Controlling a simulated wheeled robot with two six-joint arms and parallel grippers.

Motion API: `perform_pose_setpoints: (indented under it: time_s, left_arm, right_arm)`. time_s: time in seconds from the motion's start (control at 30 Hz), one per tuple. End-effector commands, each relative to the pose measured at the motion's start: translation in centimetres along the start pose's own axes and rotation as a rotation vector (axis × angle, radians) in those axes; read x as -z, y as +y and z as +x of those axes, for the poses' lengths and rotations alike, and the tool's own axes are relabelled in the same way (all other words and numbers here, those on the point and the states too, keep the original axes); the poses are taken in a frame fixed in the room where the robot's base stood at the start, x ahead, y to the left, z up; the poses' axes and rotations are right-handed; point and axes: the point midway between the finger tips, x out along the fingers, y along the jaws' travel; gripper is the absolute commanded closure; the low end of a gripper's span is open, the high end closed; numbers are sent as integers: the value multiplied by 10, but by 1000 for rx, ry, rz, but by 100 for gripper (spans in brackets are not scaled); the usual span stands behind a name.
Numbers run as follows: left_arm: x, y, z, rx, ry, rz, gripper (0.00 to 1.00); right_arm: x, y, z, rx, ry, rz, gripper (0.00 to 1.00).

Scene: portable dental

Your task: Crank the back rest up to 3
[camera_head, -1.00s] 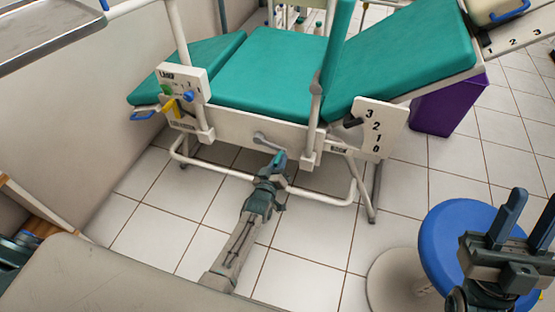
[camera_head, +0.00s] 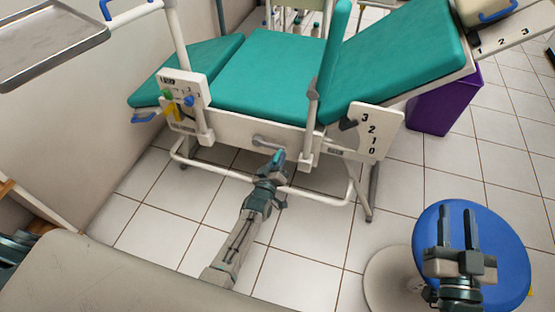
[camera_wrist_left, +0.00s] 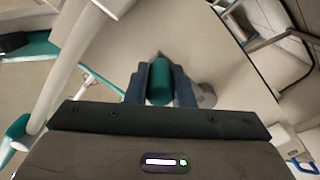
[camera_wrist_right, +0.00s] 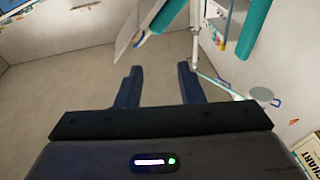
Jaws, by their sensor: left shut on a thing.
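The dental chair has a teal back rest (camera_head: 400,48) tilted up toward the right. A white scale plate (camera_head: 385,125) on its near side reads 3, 2, 1, 0 from top to bottom. A dark pointer (camera_head: 348,124) sits beside the plate's upper part, around the 3 and 2; its exact reading is unclear. A grey crank arm (camera_head: 267,143) is on the side rail. My left gripper (camera_head: 277,158) is shut on its teal crank handle (camera_wrist_left: 160,84), which shows between the fingers in the left wrist view. My right gripper (camera_head: 457,214) is open and empty, above the blue stool.
The blue stool (camera_head: 505,235) stands at the lower right. A second panel (camera_head: 185,100) with coloured knobs is left of the crank. A metal tray (camera_head: 45,40) hangs at the upper left. A purple bin (camera_head: 445,103) stands behind the scale plate. Tiled floor is clear between chair and stool.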

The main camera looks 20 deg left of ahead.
Motion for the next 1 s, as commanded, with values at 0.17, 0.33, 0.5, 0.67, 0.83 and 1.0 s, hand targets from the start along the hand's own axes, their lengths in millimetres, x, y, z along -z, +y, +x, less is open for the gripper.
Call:
perform_pose_setpoints:
  time_s: [0.17,0.33,0.5,0.67,0.83,1.0]
  left_arm:
    - [1,1,1,-2,2,2,100]
    - [1,1,1,-2,2,2,75]
    - [1,1,1,-1,2,1,57]
    - [1,1,0,-1,1,1,57]
    - [0,0,-7,0,0,1,57]
    - [1,1,-31,1,-1,2,57]
  right_arm:
    - [0,0,0,0,-2,0,66]
    - [0,0,0,0,-2,0,66]
    - [0,0,0,-1,-1,1,66]
    - [0,0,0,-1,-1,1,66]
    - [-4,0,-1,0,-31,4,66]
    - [-33,-2,-14,-2,-198,24,66]
